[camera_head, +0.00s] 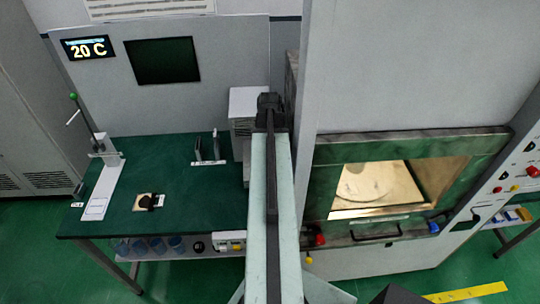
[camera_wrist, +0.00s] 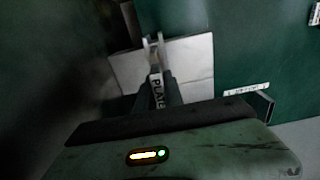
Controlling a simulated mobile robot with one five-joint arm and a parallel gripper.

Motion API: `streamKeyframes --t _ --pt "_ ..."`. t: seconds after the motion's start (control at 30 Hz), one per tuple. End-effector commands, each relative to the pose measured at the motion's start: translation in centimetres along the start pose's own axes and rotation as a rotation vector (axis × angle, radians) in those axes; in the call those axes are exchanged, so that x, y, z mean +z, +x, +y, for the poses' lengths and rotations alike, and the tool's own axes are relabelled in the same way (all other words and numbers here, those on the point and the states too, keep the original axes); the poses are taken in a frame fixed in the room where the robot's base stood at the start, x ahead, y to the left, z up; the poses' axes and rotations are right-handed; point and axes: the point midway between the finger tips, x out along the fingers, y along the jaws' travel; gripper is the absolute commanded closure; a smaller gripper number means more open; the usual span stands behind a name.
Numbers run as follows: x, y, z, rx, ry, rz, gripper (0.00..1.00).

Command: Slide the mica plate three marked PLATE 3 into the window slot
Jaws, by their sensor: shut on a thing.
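In the wrist view my gripper (camera_wrist: 159,92) is shut on a pale tab lettered PLATE (camera_wrist: 157,86), the visible part of the mica plate. The number after the word is hidden or too blurred to read. A pale panel (camera_wrist: 196,62) spreads behind the fingers on both sides; I cannot tell whether it belongs to the held plate. In the head view my arm runs up the middle to its dark end, beside a pale box; the fingertips and plate are hidden there. I cannot make out the window slot in either view.
The green table (camera_head: 180,180) carries a small rack (camera_head: 208,150), a lever stand (camera_head: 103,180) and a small pad with a dark knob (camera_head: 147,202). The pale vented box (camera_head: 245,103) stands close left of my arm's end. A cabinet with a lit window (camera_head: 375,188) stands right.

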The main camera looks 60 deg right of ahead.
Motion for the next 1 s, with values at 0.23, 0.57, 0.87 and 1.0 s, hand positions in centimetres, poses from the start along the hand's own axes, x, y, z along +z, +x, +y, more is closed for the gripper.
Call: streamKeyframes --t 0.23,0.57,0.87,1.0 --pt "0.0 0.6 0.0 0.000 0.000 0.000 1.00" --pt "0.0 1.3 0.0 0.000 0.000 0.000 1.00" --pt "0.0 1.9 0.0 0.000 0.000 0.000 1.00" --pt "0.0 2.1 0.0 0.000 0.000 0.000 1.00"
